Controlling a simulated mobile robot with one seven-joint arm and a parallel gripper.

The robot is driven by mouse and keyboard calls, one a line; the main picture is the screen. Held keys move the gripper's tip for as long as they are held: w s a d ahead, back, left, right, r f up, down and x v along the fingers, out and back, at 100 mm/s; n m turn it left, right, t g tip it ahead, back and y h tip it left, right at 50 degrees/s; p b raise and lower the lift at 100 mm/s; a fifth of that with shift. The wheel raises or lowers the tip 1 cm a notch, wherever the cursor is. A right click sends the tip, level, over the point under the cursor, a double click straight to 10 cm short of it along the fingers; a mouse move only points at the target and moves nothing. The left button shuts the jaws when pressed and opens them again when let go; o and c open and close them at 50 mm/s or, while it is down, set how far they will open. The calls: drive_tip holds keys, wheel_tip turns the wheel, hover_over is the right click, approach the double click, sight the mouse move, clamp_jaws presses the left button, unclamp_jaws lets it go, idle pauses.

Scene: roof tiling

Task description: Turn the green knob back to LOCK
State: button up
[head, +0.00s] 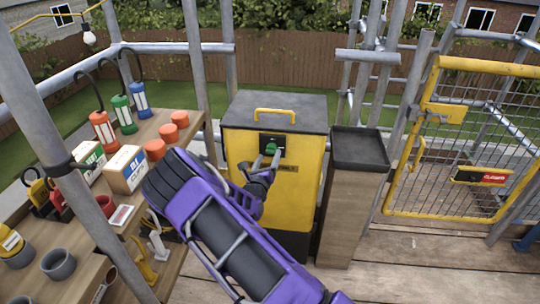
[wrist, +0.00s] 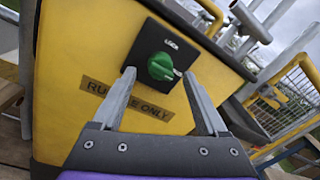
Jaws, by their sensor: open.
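The green knob (head: 270,149) sits on a black square plate on the front of a yellow box (head: 243,147) with a dark lid. In the wrist view the green knob (wrist: 161,66) shows close up, with a small white label above it on the black plate (wrist: 180,46); the label looks like LOCK. My gripper (wrist: 158,72) is open, its two grey fingers spread to the left and right of the knob. I cannot tell whether the fingers touch it. In the head view my gripper (head: 268,158) is at the knob, partly hidden by my purple arm.
A yellow handle (head: 275,112) tops the box. A wooden stand with a dark tray (head: 359,148) is right of it. A yellow mesh gate (head: 470,140) with a red sign is further right. Shelves with lanterns (head: 122,112) and boxes are at left, close to my arm.

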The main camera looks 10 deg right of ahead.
sight(270, 153)
drive_tip(key=shift+x, duration=1.55)
drive_tip(key=shift+c, duration=0.2)
clamp_jaws()
